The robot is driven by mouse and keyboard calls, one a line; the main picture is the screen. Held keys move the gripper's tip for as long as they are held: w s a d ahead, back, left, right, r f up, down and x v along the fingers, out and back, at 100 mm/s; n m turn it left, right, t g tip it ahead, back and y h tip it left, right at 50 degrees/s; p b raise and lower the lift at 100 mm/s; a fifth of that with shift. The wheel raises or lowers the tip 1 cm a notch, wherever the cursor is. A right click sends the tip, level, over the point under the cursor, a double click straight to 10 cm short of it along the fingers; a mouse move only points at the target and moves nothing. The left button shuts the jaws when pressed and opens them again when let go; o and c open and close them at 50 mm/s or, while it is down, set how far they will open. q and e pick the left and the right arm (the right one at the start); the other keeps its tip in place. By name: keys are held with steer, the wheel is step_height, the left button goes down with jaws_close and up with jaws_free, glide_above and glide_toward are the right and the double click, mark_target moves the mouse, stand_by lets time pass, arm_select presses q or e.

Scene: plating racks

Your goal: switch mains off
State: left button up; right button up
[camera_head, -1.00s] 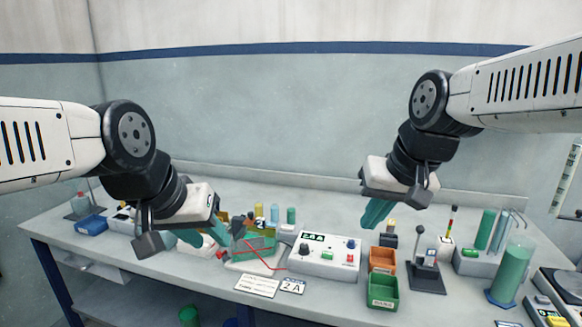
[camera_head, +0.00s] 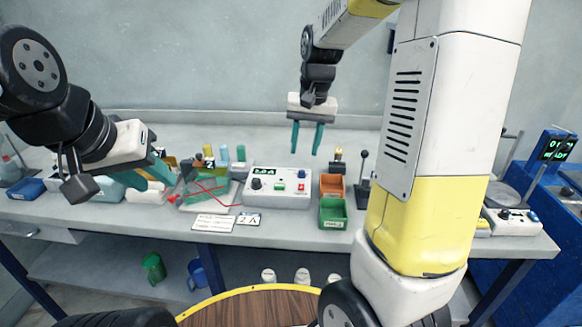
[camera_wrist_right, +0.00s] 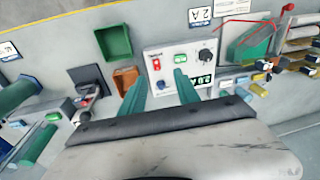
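A white power supply box (camera_head: 268,197) stands on the bench with a lit green display reading 2.0 A (camera_head: 264,171), dark knobs, a green button (camera_head: 280,187) and a red switch (camera_head: 301,188). The red switch also shows in the right wrist view (camera_wrist_right: 156,64). My right gripper (camera_head: 307,140) is open and empty, its two teal fingers apart above and behind the box; in the right wrist view its fingers (camera_wrist_right: 161,77) point toward the front panel. My left gripper (camera_head: 155,172) is tilted over the bench at left; whether its fingers are parted is unclear.
An orange bin (camera_head: 333,186) and a green bin (camera_head: 333,213) sit right of the box. A rack with red wire (camera_head: 208,192) stands left, and a 2 A card (camera_head: 248,218) lies in front. My right arm hides part of the bench at right.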

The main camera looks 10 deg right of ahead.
steer(key=g+h, duration=0.1)
glide_above(301, 184)
step_height(301, 184, down, 6)
steer(key=shift+m, duration=0.4)
step_height(301, 184, down, 8)
steer(key=shift+w+d+r, duration=0.1)
steer(key=shift+r, duration=0.05)
jaws_close()
